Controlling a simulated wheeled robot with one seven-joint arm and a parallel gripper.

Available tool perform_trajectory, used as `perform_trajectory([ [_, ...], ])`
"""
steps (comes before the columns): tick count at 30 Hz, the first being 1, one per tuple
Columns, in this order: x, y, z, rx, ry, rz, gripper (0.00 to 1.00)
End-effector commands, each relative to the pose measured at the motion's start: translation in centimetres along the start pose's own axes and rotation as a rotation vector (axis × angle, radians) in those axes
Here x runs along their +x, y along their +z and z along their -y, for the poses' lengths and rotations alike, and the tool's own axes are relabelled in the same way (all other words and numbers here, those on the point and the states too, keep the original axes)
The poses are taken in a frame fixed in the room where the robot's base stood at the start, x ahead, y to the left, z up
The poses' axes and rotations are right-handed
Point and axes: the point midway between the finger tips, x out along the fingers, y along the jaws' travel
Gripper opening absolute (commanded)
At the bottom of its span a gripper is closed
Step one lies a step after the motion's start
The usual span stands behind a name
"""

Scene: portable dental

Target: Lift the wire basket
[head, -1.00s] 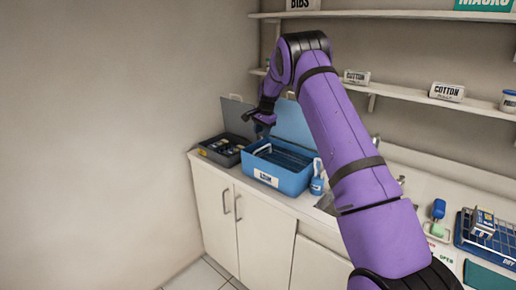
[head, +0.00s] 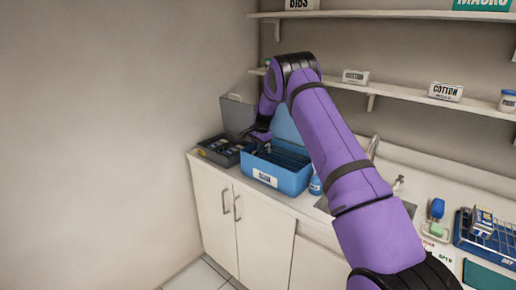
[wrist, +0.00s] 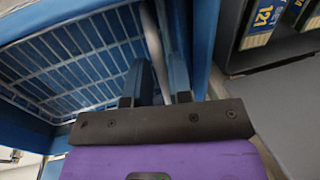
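The wire basket (wrist: 75,65), a pale wire grid, sits inside the blue bin (head: 285,181) with a white label on its front. In the head view the basket is mostly dark inside the bin. My gripper (wrist: 160,72) points down at the bin's back left part, and in the head view (head: 262,136) it is small and dark. In the wrist view its two fingers stand a little apart, one each side of a pale bar at the basket's right edge. Whether they press on the bar is not clear.
A dark open case (head: 218,150) with small boxes stands close left of the bin; its lid is raised behind. A blue-white bottle (head: 316,186) stands right of the bin. The sink and a blue wire rack (head: 470,235) are farther right. Shelves run above.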

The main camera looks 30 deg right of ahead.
Motion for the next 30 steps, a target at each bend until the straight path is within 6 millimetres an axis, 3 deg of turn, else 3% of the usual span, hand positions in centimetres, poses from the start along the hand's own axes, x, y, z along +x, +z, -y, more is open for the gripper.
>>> perform_trajectory([
  [3, 0.0, 0.0, 0.0, 0.000, 0.000, 0.000, 0.00],
  [8, -0.1, 0.0, 0.0, 0.000, 0.000, 0.000, 0.00],
  [11, -1.3, -0.1, 0.3, -0.001, -0.003, -0.002, 0.00],
  [19, -6.8, 0.0, 1.4, 0.000, -0.004, -0.002, 0.00],
  [30, -8.1, -0.1, 1.7, 0.000, -0.004, -0.002, 0.00],
])
